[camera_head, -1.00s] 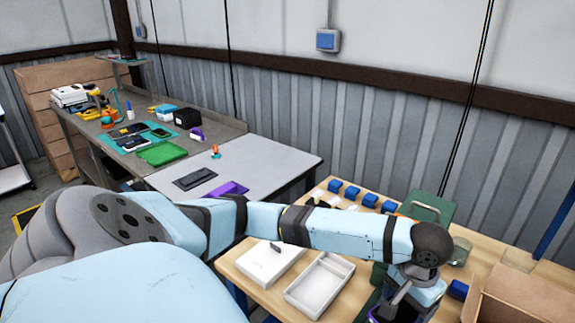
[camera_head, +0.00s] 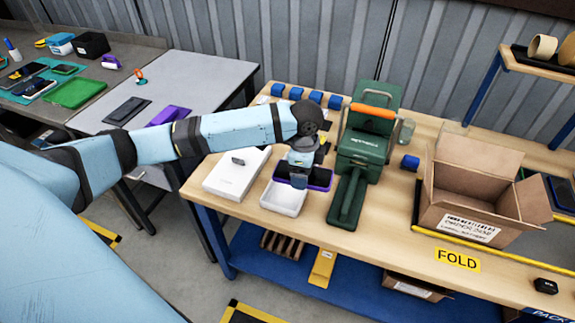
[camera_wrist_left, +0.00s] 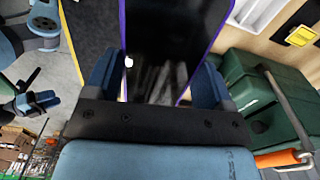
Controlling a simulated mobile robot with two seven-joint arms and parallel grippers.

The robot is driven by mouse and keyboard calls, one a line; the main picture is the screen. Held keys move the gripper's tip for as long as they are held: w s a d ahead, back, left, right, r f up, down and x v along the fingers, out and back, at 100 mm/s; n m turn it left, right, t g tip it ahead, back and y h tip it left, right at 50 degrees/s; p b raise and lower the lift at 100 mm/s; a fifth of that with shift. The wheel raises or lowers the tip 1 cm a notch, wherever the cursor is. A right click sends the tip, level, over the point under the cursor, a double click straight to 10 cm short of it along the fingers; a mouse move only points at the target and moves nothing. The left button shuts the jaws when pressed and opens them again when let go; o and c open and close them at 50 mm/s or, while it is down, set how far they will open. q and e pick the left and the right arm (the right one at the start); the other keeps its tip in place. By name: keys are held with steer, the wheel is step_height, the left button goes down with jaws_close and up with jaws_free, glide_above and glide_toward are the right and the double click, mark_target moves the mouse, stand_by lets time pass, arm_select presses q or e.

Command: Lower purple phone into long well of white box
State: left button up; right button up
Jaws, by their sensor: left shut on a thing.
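The purple phone (camera_head: 319,178), dark-faced with purple edges, is held by my left gripper (camera_head: 299,180) above the far part of the open white box (camera_head: 281,203). In the left wrist view, the phone (camera_wrist_left: 165,45) sits between the two blue fingers of my left gripper (camera_wrist_left: 154,85), which is shut on it. The phone and gripper hide the far part of the box, so I cannot see its long well clearly or tell the exact gap.
A white lid-like box (camera_head: 237,172) lies to the left. A green press (camera_head: 362,150) with an orange handle stands close on the right. Several blue blocks (camera_head: 315,95) line the back. An open cardboard carton (camera_head: 475,195) stands farther right.

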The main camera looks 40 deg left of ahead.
arm_select(q)
steer(key=w+a+f+m, duration=0.3)
steer(key=a+f+m, duration=0.1)
steer(key=m, duration=1.5)
glide_above(288, 191)
step_height(288, 191, down, 4)
step_height(288, 191, down, 5)
steer(key=b, duration=0.5)
steer(key=shift+f+b, duration=0.15)
steer(key=shift+b, duration=0.2)
step_height(288, 191, down, 3)
steer(key=b, duration=0.3)
steer(key=shift+f, duration=0.15)
arm_select(e)
step_height(288, 191, down, 7)
steer(key=shift+w+a+f, duration=0.15)
steer(key=shift+w+a, duration=0.1)
steer(key=shift+w, duration=0.15)
arm_select(q)
steer(key=shift+f, duration=0.35)
arm_select(e)
steer(key=shift+s+f, duration=0.2)
steer(key=shift+f, duration=0.05)
arm_select(q)
steer(key=o, duration=1)
steer(key=shift+c, duration=0.8)
